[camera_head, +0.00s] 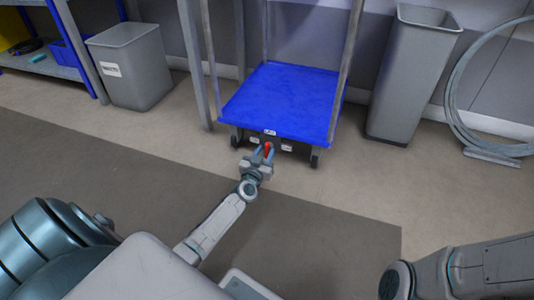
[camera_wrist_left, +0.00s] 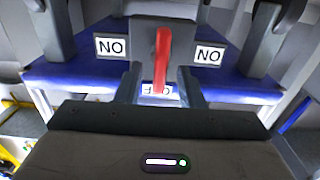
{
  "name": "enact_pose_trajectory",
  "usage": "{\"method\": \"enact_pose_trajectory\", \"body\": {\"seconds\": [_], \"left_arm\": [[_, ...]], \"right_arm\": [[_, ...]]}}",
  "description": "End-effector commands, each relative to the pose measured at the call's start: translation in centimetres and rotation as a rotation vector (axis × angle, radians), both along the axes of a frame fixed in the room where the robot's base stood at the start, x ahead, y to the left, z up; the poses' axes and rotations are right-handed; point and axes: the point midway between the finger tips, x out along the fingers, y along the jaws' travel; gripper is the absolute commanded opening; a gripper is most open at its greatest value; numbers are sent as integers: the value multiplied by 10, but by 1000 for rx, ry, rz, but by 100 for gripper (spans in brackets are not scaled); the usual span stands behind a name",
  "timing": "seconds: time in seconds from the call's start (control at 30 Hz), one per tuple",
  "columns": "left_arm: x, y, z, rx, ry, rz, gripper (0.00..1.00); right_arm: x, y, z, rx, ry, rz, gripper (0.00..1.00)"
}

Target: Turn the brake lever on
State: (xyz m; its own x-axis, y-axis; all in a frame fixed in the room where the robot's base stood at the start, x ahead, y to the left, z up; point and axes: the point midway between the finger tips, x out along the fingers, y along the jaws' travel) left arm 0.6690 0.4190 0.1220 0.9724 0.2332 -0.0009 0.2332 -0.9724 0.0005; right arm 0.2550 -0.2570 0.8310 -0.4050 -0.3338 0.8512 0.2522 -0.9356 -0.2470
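The red brake lever (camera_head: 267,148) is on the dark front panel of a cart with a blue deck (camera_head: 285,98). In the left wrist view the red lever (camera_wrist_left: 162,58) reaches over a white label (camera_wrist_left: 150,89), partly hidden, that seems to read OFF upside down. An upside-down ON label (camera_wrist_left: 111,47) sits to its left and another ON label (camera_wrist_left: 209,55) to its right. My left gripper (camera_head: 264,153) is at the lever, its fingers apart on either side with visible gaps. In the left wrist view the gripper (camera_wrist_left: 161,88) looks open. My right gripper is not in view.
Grey posts rise around the blue deck. A grey bin (camera_head: 130,68) stands left of the cart and a taller grey bin (camera_head: 405,80) right of it. A coiled hose (camera_head: 456,105) is at far right. The floor before the cart is clear.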

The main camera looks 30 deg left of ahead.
Motion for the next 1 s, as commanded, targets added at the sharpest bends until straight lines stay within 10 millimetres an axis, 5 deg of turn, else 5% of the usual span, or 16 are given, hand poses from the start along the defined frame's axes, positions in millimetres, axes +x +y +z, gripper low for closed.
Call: {"method": "enact_pose_trajectory", "body": {"seconds": [0.2, 0.5, 0.7, 1.0], "left_arm": [[21, 5, -1, 1, -1, 1, 35], [23, 6, 0, 1, 0, 0, 35], [23, 6, 0, 1, 0, 0, 0], [23, 6, 0, -16, -4, 1, 0]], "right_arm": [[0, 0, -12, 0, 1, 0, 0], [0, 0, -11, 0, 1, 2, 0], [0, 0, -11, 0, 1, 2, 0], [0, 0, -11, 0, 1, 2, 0]]}}
